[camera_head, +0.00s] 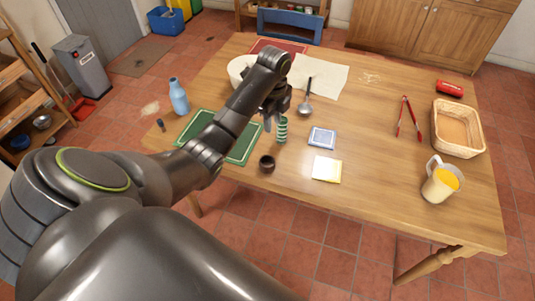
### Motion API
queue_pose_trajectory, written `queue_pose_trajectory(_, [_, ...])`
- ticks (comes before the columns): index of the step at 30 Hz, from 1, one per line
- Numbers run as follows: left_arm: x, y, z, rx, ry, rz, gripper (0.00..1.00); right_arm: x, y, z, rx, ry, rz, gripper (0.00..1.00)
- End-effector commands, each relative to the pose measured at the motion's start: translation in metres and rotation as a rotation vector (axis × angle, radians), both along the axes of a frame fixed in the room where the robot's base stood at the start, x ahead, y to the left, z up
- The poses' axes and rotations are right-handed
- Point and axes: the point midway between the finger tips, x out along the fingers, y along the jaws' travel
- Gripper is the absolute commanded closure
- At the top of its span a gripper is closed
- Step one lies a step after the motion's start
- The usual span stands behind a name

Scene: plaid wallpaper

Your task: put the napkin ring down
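A small, short, dark brown round piece (267,164) with a dark opening on top stands near the table's front edge; it may be the napkin ring, but it is too small to be sure. My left gripper (274,119) points down over the table, behind that piece and beside a green striped cylinder (282,131). The arm and wrist hide much of the fingers, so I cannot tell whether they are open, or whether they touch the cylinder. My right gripper is not in view.
On the wooden table (385,185) are a green placemat (245,147), a blue bottle (179,97), a ladle (305,104), a blue-framed tile (322,138), a yellowish notepad (327,169), red tongs (408,117), a basket (459,140) and a jug (440,184). The front middle right is clear.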

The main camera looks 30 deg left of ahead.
Motion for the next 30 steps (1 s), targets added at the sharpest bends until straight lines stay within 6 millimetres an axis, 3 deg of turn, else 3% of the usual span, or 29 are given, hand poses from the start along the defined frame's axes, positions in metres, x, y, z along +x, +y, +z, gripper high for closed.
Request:
queue_pose_trajectory(25, [-0.001,0.0,-0.1,0.0,-0.001,0.004,0.69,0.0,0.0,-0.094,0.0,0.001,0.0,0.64])
queue_pose_trajectory(30, [-0.001,-0.001,-0.118,-0.001,0.001,0.004,0.69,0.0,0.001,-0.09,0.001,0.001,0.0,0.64])
